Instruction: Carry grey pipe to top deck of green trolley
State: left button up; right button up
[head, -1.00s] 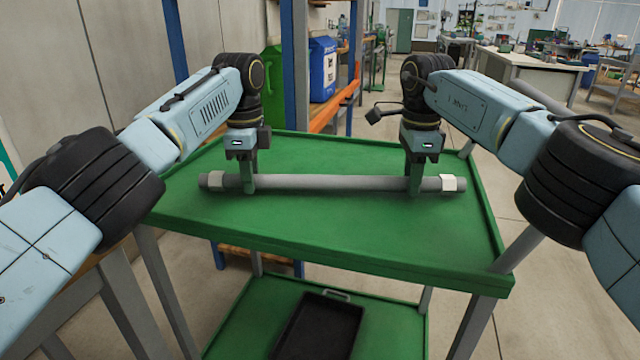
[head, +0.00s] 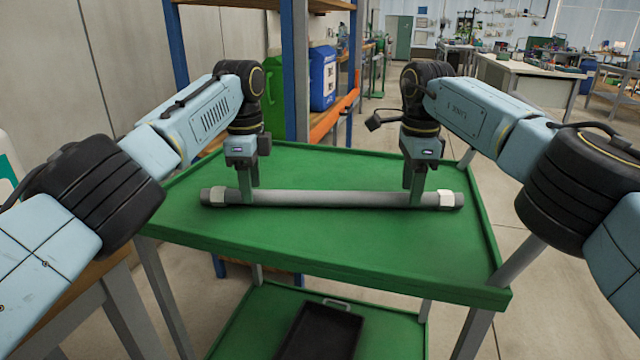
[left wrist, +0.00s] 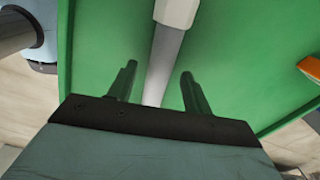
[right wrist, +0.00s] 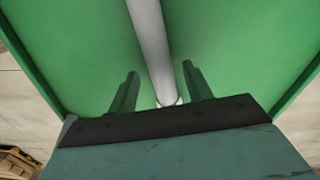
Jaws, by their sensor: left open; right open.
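The grey pipe (head: 325,198) with pale bands near its ends lies across the top deck (head: 340,245) of the green trolley. My left gripper (head: 247,190) is open around the pipe near its left end. In the left wrist view the fingers (left wrist: 158,88) stand apart with the pipe (left wrist: 160,65) between them. My right gripper (head: 416,190) is open around the pipe near its right end. In the right wrist view its fingers (right wrist: 159,88) stand either side of the pipe (right wrist: 150,40), with gaps on both sides.
The lower deck holds a black tray (head: 322,330). A blue and orange rack (head: 300,70) with blue and green bins (head: 322,75) stands behind the trolley at left. A wooden-topped bench (head: 85,255) is close at left. The deck in front of the pipe is bare.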

pick_arm(q)
notch_tip(320, 180, up, 29)
jog(key=p, duration=2.8)
pick_arm(e)
notch_tip(320, 180, up, 29)
pick_arm(q)
notch_tip(320, 180, down, 31)
jog(key=b, duration=3)
jog(key=shift+b, duration=0.35)
pick_arm(e)
notch_tip(320, 180, down, 31)
jog(key=shift+r, duration=0.1)
pick_arm(q)
jog(key=shift+r, duration=0.1)
